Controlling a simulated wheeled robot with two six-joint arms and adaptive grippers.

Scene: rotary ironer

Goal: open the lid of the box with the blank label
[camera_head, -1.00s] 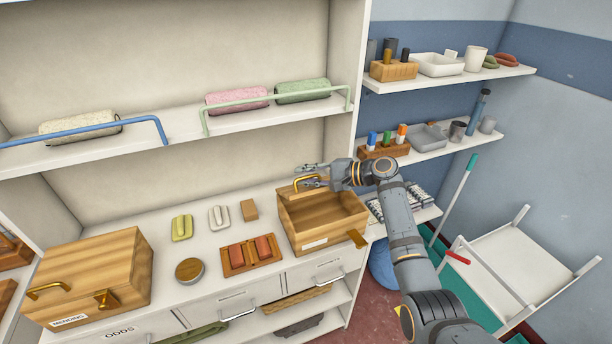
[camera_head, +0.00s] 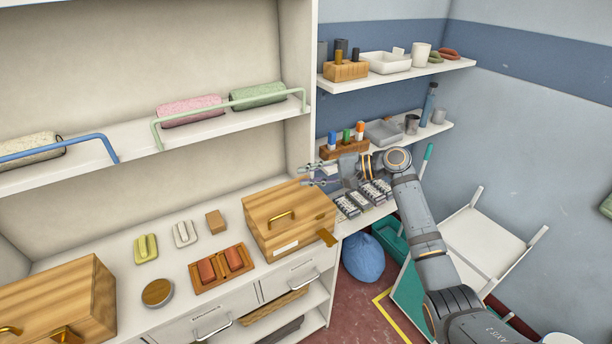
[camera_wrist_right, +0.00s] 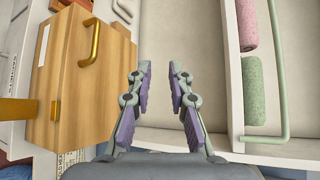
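The wooden box with the blank white label (camera_head: 286,248) stands at the right end of the counter. Its lid (camera_head: 290,205) lies down shut, with a brass handle (camera_head: 281,217) on top and a brass latch (camera_head: 327,238) at the front. In the right wrist view the lid's handle (camera_wrist_right: 92,42) is left of the fingers, with nothing gripping it. My right gripper (camera_head: 306,175) is open and empty, above and behind the box's right back corner. Its two fingers (camera_wrist_right: 161,88) show apart in the wrist view. My left gripper is out of view.
A second wooden box (camera_head: 60,300) stands at the counter's left. A brown tray (camera_head: 222,268), a round tin (camera_head: 157,292) and small blocks lie between. The upper shelf with a green rail (camera_head: 230,118) overhangs behind; side shelves (camera_head: 385,138) stand right.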

